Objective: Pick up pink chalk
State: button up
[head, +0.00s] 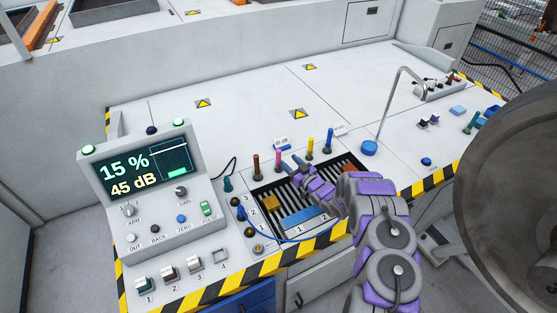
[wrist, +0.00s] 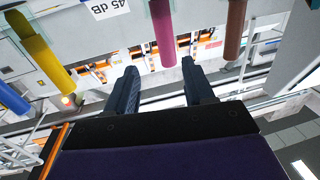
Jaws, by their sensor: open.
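The pink chalk (head: 278,157) stands upright in a row of coloured sticks at the back of the slotted black tray. In the wrist view the pink chalk (wrist: 162,28) appears upside down, its free end in the picture gap between my fingertips. My gripper (head: 291,165) is open and empty, just right of the pink chalk in the head view. In the wrist view the two dark fingers of my gripper (wrist: 158,64) are spread and point toward the row. I cannot tell whether the chalk's tip is actually between them in depth.
A brown stick (head: 256,163) stands left of the pink one; blue (head: 310,148) and yellow (head: 328,143) sticks stand to the right. The slotted tray (head: 262,188) lies below. A console with a screen (head: 147,166) is at left. A bent metal rod (head: 385,105) rises at right.

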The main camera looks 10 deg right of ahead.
aim_at(278, 156)
jog(key=w+a+b, duration=0.1)
jog(key=w+a, duration=0.3)
jog(key=shift+w+a+r, duration=0.15)
jog(key=shift+w+r, duration=0.05)
jog(key=shift+w+a, duration=0.1)
jog(key=shift+w, duration=0.55)
jog(key=shift+w+d, duration=0.15)
jog(key=shift+d, duration=0.4)
jog(key=shift+a, duration=0.6)
jog(key=c, duration=0.6)
jog(key=shift+d, duration=0.1)
jog(key=shift+c, duration=1.2)
jog(key=shift+d, duration=0.3)
jog(key=shift+c, duration=0.3)
jog(key=shift+a+r, duration=0.1)
jog(key=shift+r, duration=0.1)
